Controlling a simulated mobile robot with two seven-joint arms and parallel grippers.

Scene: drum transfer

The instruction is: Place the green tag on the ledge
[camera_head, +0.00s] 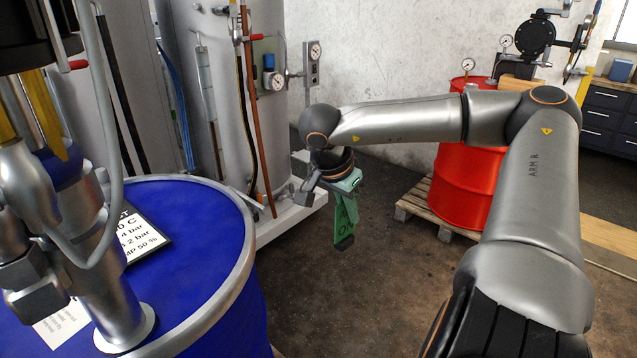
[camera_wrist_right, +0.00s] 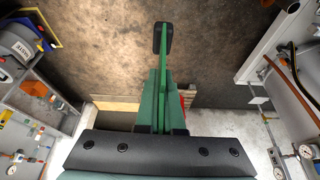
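My right gripper (camera_head: 345,243) hangs down near the middle of the head view, in front of the white machine. It is shut on the green tag (camera_head: 341,226), a bright green piece with dark lettering. In the right wrist view the tag (camera_wrist_right: 165,72) shows nearly edge-on, between the dark fingertips of the gripper (camera_wrist_right: 163,38). Part of the tag is hidden by the fingers. A white ledge (camera_head: 294,222) runs along the foot of the machine, left of the gripper and apart from it. My left gripper cannot be made out in the head view.
A blue drum (camera_head: 190,225) with a pump and a sign stands at left front. A red drum (camera_head: 462,185) stands on a wooden pallet (camera_head: 416,201) behind my right arm. Pipes and gauges stand at the machine's front. Bare floor (camera_head: 345,310) lies below the gripper.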

